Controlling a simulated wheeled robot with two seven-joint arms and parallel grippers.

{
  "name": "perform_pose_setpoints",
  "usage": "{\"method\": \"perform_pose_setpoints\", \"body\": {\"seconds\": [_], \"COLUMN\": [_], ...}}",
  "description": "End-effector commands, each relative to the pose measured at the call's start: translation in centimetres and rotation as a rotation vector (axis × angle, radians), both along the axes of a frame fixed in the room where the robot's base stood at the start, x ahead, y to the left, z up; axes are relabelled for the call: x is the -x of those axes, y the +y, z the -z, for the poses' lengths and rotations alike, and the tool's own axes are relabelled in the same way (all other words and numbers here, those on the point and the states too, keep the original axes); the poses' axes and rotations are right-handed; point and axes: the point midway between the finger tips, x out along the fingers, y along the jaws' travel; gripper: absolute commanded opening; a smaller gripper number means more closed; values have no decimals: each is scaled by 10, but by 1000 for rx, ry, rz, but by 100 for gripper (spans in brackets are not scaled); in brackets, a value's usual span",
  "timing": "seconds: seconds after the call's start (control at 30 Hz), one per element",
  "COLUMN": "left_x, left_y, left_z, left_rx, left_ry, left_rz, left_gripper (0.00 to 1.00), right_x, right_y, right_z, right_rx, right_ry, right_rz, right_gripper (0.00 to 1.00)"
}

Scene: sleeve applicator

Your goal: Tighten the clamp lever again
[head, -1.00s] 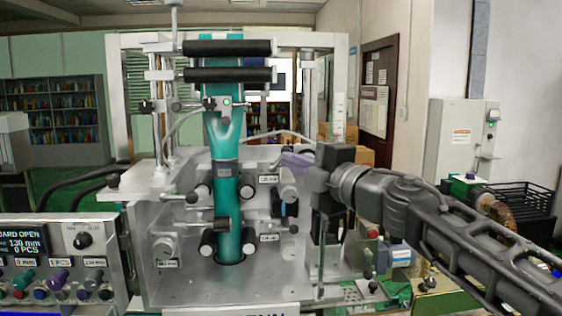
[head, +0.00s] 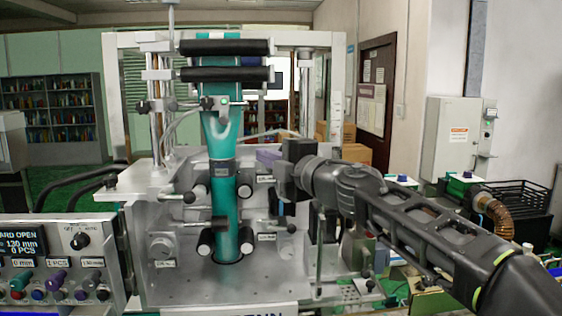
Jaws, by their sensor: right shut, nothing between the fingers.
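I cannot tell which part is the clamp lever. My gripper and wrist hide part of the plate's right side. My left gripper is not in view.
Two black rollers (head: 226,75) hold the film above. Rollers (head: 206,241) flank it below. A control panel (head: 62,262) stands at the left, its partly cut display reading "ARD OPEN", 130 mm and 0 PCS. A metal post and block stand under my right wrist.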

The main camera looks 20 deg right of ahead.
Motion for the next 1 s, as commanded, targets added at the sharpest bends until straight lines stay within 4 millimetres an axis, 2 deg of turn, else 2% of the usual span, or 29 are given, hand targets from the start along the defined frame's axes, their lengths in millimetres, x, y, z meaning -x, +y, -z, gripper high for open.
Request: {"method": "perform_pose_setpoints", "body": {"seconds": [0.03,0.13,0.23,0.4,0.83,1.0], "left_x": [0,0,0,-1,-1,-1], "left_y": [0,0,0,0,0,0], "left_z": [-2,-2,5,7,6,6], "left_rx": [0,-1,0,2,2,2], "left_ry": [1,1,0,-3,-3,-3], "left_rz": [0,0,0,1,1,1], "left_gripper": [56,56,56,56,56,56], "right_x": [-12,-28,-23,-22,-21,-6], "right_y": [4,5,-15,-30,-34,-36], "right_z": [0,0,2,2,1,0], "right_rx": [0,-1,-2,-1,-1,-1], "right_ry": [2,1,-1,0,0,-1], "right_rz": [-2,2,5,2,1,1], "right_gripper": [0,0,0,0,0,0]}}
